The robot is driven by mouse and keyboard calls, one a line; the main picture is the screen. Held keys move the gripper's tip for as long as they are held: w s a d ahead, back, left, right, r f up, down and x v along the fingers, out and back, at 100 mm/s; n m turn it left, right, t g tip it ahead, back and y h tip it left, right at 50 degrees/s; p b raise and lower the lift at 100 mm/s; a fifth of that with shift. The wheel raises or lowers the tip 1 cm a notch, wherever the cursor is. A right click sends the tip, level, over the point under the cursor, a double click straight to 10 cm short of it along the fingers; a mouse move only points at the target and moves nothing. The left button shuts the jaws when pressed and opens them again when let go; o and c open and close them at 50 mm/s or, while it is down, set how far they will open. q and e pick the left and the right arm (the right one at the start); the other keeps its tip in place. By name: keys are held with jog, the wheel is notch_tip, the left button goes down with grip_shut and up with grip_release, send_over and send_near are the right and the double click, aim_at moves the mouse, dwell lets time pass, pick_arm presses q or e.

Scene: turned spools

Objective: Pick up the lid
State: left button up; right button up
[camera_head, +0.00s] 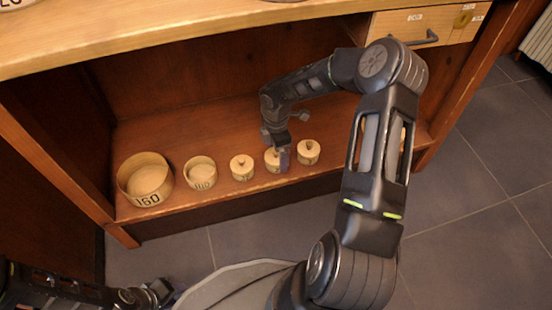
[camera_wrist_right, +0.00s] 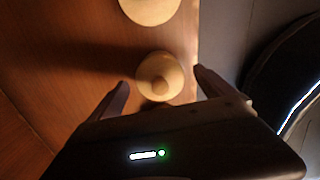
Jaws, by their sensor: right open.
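A small round pale-wood box with a knobbed lid (camera_head: 271,158) stands on the lower shelf, fourth from the left in the row. In the right wrist view the lid's knob (camera_wrist_right: 160,87) lies between the fingers. My right gripper (camera_head: 281,152) is open and reaches down at this lid, partly covering it in the head view. The fingers (camera_wrist_right: 160,80) stand either side of the lid with gaps; contact is not visible. My left gripper (camera_head: 168,292) is low at the left, away from the shelf; its jaws are unclear.
Similar lidded boxes stand close on both sides, at left (camera_head: 241,168) and right (camera_head: 308,152). Further left are an open box marked 110 (camera_head: 201,175) and a large one marked 160 (camera_head: 146,182). The countertop (camera_head: 200,25) overhangs the shelf (camera_head: 215,125), whose rear is clear.

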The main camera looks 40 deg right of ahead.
jog(key=shift+r, duration=0.1)
dwell(0.4)
jog(key=c, duration=1.4)
jog(key=shift+r+p, duration=0.6)
jog(key=shift+r, duration=0.25)
notch_tip(320, 180, up, 2)
jog(key=shift+r+p, duration=0.1)
jog(key=shift+p, duration=0.6)
jog(key=s+a, duration=0.2)
jog(key=s, duration=0.3)
jog(key=s+a+p, duration=0.1)
jog(key=s+a, duration=0.1)
jog(key=s, duration=0.4)
jog(key=s+a+p, duration=0.1)
jog(key=s+a, duration=0.1)
jog(key=s, duration=0.4)
jog(key=shift+f, duration=0.2)
jog(key=shift+r, duration=0.1)
